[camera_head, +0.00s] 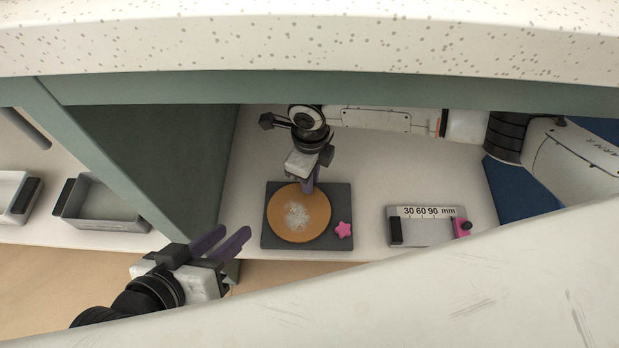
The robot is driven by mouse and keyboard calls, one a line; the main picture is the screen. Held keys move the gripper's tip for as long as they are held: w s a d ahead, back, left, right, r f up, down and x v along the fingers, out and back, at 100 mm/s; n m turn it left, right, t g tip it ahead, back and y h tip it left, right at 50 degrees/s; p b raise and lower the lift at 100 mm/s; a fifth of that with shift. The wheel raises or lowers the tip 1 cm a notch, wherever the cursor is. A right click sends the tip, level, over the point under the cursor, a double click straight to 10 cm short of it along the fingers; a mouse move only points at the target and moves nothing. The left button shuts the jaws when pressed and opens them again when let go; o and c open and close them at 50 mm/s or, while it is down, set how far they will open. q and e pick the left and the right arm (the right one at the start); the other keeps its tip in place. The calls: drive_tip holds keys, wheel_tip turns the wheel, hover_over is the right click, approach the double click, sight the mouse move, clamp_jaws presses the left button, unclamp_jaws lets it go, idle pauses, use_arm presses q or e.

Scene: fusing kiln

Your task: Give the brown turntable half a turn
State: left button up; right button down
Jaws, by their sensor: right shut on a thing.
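The brown turntable (285,228) is a round orange-brown disc on a dark grey square base (270,238), with a patch of white specks on its middle. My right gripper (309,188) reaches down from above at the disc's upper right edge. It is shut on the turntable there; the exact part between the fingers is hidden. My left gripper (222,241) is open and empty, to the left of the base and apart from it.
A grey gauge plate (425,232) marked 30 60 90 mm, with a pink slider (461,228), sits right. A grey-green panel (150,150) and a grey tray (105,222) are left. A speckled white slab (300,40) spans the top.

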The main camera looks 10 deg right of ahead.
drive_tip(key=c, duration=1.7)
unclamp_jaws()
